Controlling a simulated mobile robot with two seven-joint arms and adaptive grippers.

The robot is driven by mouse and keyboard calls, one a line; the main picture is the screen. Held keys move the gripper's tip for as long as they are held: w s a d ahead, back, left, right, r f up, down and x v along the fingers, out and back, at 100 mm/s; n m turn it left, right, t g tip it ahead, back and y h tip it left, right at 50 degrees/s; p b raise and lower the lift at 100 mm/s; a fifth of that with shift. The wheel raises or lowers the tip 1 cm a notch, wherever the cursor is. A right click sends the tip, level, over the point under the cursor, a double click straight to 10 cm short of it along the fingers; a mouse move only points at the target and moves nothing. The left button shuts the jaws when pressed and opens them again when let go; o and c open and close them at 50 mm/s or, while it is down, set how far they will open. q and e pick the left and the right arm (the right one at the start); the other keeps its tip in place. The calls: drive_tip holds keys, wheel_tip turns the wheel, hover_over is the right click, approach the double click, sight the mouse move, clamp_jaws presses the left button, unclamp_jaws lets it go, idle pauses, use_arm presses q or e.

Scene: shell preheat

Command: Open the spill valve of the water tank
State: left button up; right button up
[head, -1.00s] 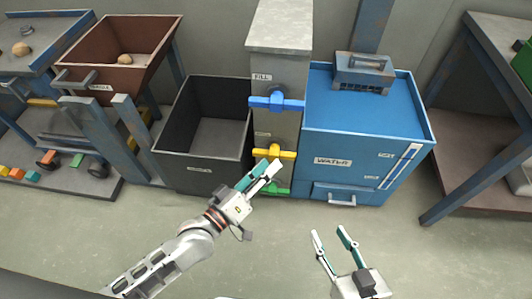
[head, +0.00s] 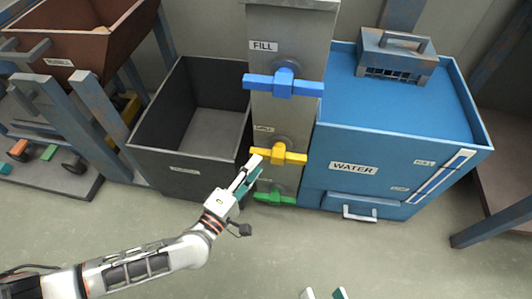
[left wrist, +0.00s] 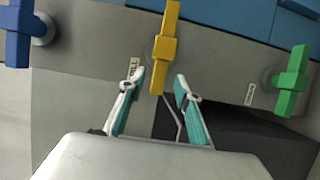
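The blue water tank (head: 352,182), labelled WATER, stands right of a grey column (head: 290,30) with three valves. The blue valve handle (head: 283,84) is at the top under the label FILL. The yellow valve handle (head: 279,154) is in the middle and lies crosswise; its label is too small to read surely. The green valve handle (head: 274,197) is lowest. My left gripper (head: 252,172) is open at the left end of the yellow handle. My right gripper (head: 324,293) is open and empty.
A dark open bin (head: 165,165) stands left of the column. A brown bin (head: 75,40) on a stand and a low cart (head: 50,180) are further left. A grey box (head: 395,55) sits on the tank. The floor in front is clear.

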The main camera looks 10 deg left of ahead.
sight(263, 157)
use_arm(q)
drive_tip(key=b+x, duration=0.1)
drive_tip(key=x, duration=0.4)
drive_tip(key=shift+f, duration=0.15)
drive_tip(key=shift+w+d, duration=0.25)
drive_tip(key=shift+w, duration=0.25)
use_arm(e)
drive_tip(key=shift+s+a+f+m, duration=0.1)
drive_tip(key=shift+s+a+m, duration=0.1)
drive_tip(key=shift+a+m, duration=0.55)
drive_tip(key=shift+d, duration=0.15)
use_arm(q)
drive_tip(key=shift+r, duration=0.2)
clamp_jaws()
